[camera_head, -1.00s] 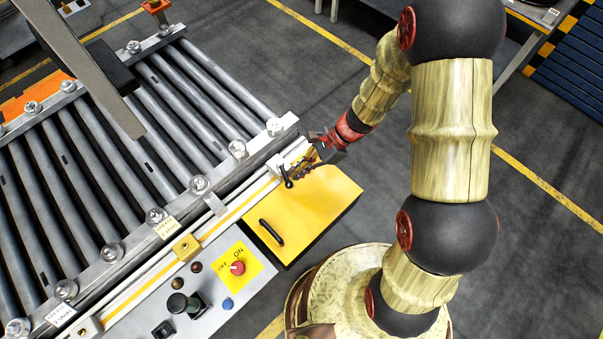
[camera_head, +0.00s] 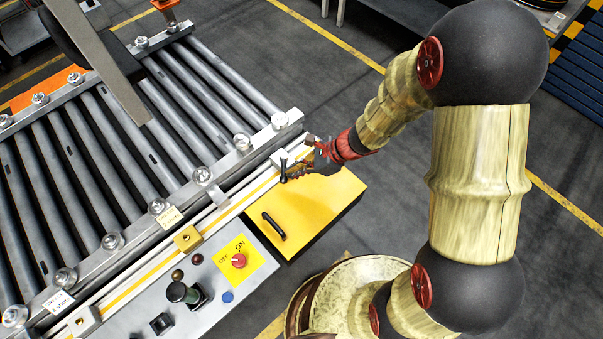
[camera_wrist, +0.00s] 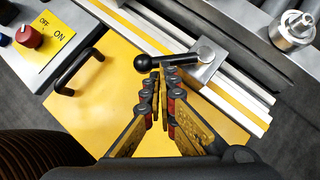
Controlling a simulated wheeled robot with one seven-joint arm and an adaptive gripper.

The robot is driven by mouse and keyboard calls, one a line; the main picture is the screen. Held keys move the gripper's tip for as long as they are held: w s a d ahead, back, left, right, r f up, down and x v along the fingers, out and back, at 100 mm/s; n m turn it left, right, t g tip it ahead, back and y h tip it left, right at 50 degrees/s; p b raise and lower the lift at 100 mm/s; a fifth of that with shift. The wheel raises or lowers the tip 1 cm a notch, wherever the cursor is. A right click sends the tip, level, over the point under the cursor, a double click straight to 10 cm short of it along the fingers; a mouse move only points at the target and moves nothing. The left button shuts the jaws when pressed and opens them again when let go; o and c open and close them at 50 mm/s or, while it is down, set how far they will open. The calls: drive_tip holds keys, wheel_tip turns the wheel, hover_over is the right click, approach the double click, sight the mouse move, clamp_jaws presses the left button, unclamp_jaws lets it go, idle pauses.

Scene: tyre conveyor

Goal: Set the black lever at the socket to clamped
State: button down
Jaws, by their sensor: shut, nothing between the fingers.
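The black lever (camera_wrist: 168,61) has a round ball knob and a pivot on a small grey metal block, the socket (camera_wrist: 206,68), beside the rail. In the wrist view it lies roughly sideways, knob to the left and pivot to the right. In the head view the lever (camera_head: 284,167) stands at the rail's near end, by the yellow box. My gripper (camera_wrist: 161,72) is shut and empty. Its fingertips are right at the lever's shaft, just below it in the wrist view; I cannot tell if they touch. In the head view my gripper (camera_head: 293,174) is beside the lever.
A yellow box (camera_head: 312,212) with a black handle (camera_head: 273,227) lies under my gripper. A control panel (camera_head: 212,303) with a red ON/OFF knob (camera_head: 239,260) stands to its left. The roller conveyor (camera_head: 120,165) runs behind the rail.

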sight(284, 177)
drive_tip(key=m+b, duration=0.1)
drive_tip(key=a+m+t+b, duration=0.1)
drive_tip(key=a+t+b, duration=0.1)
drive_tip(key=shift+s+f+m, duration=0.25)
drive_tip(key=shift+s+m, duration=0.15)
drive_tip(key=a+m+t+h+b, duration=0.1)
drive_tip(key=m+b, duration=0.1)
drive_tip(key=b, duration=0.1)
drive_tip(key=shift+a+m+t, duration=0.3)
drive_tip(key=shift+a, duration=0.1)
drive_tip(key=shift+w+a+r+m+t+h+b, duration=0.1)
drive_tip(key=shift+a+m+t+h+b, duration=0.2)
drive_tip(key=shift+a+m+h+b, duration=0.4)
drive_tip(key=shift+w, duration=0.15)
drive_tip(key=shift+a+r+b, duration=0.1)
drive_tip(key=shift+a+b, duration=0.1)
drive_tip(key=shift+b, duration=0.1)
